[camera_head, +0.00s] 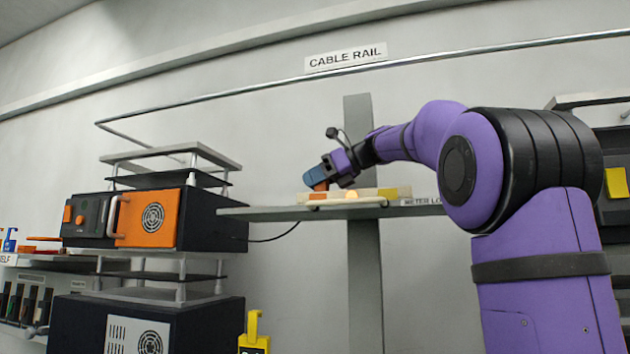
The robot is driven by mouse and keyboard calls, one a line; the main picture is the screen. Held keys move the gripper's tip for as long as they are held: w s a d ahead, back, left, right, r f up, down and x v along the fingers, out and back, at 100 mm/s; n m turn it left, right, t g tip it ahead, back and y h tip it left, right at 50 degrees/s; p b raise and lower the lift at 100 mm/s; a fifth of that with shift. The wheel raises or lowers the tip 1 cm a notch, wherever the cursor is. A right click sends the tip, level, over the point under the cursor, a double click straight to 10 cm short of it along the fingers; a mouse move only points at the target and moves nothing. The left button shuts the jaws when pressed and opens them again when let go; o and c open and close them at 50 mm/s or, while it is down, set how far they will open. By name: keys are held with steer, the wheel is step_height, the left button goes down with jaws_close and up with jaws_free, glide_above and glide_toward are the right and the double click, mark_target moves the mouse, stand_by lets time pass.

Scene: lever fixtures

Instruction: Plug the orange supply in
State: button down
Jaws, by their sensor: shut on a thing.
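The orange supply (150,218) is a black box with an orange front panel and a round fan grille, on the rack at left. A dark cable (275,238) runs from its right side to the shelf's underside. My gripper (318,181) is at the end of the purple arm, over the grey shelf, and shut on a small orange piece (321,186), seemingly the plug. The piece is at the left end of a cream strip (345,195) with a glowing spot and a yellow patch. Whether it is seated in the strip I cannot tell.
The grey shelf (265,212) carries the strip; a post (366,270) stands below it. A metal cable rail (230,92) crosses the wall above. Another black unit (140,325) sits below the orange supply. A yellow-handled thing (253,335) stands at the bottom.

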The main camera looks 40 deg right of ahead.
steer(key=shift+f, duration=0.1)
steer(key=c, duration=0.9)
jaws_free()
steer(key=shift+s+d, duration=0.15)
steer(key=v, duration=1.1)
steer(key=shift+s+d+r, duration=0.15)
steer(key=shift+s+r, duration=0.05)
steer(key=shift+r, duration=0.2)
